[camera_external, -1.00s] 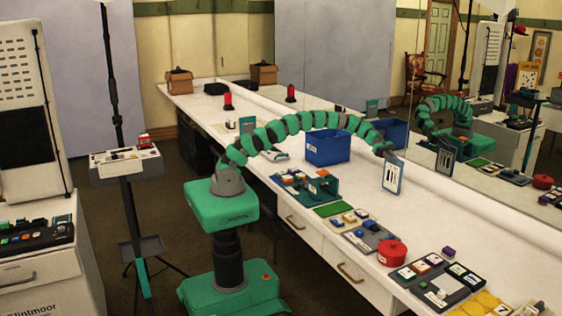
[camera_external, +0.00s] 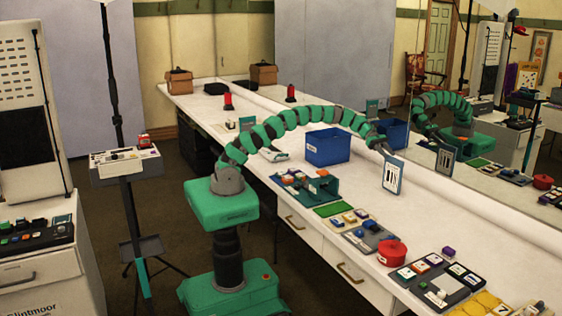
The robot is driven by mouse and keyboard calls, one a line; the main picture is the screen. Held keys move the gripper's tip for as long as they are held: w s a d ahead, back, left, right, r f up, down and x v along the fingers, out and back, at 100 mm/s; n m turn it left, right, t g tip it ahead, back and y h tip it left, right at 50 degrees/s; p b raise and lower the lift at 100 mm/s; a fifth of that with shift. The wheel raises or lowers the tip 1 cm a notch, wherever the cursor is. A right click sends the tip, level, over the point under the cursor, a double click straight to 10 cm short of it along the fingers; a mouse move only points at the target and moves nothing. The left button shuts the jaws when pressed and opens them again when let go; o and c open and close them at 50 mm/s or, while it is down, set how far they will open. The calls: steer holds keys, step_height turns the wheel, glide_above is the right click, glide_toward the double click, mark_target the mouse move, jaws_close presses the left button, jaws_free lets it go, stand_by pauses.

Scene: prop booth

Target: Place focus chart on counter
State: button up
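The focus chart (camera_external: 393,175) is a small upright card with a blue border and black bars on white. It is at the end of my arm, over the white counter (camera_external: 440,210), right of the blue bin. My gripper (camera_external: 386,153) is at the chart's top edge and appears shut on it. The fingers are small and partly hidden. I cannot tell whether the chart's lower edge touches the counter.
A blue bin (camera_external: 328,147) stands left of the chart. A green tray (camera_external: 307,186), a red pot (camera_external: 391,252) and several small blocks line the front edge. A mirror runs along the back. The counter right of the chart is clear.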

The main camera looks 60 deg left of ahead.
steer(key=v, duration=0.6)
steer(key=shift+a+p, duration=0.3)
steer(key=shift+p, duration=0.05)
steer(key=shift+r, duration=0.25)
steer(key=s+a+r+m+t+y, duration=0.25)
steer(key=a+r, duration=0.25)
steer(key=r, duration=0.4)
steer(key=s+a+r+m+t+y, duration=0.2)
steer(key=s+a+r+m+t, duration=0.15)
steer(key=r, duration=0.45)
steer(key=s+a+r+m+t+y, duration=0.25)
steer(key=a+r+m, duration=0.2)
steer(key=r, duration=0.45)
steer(key=s+a+r+m+t+y, duration=0.3)
steer(key=s+a+r, duration=0.3)
steer(key=s+r, duration=0.3)
steer(key=s+a+r+m+t+y, duration=0.3)
steer(key=s+a+r, duration=0.3)
steer(key=s+r, duration=0.2)
steer(key=shift+s+a+r+m+t, duration=0.2)
steer(key=shift+s+r+m+t, duration=0.2)
steer(key=shift+r+m, duration=0.4)
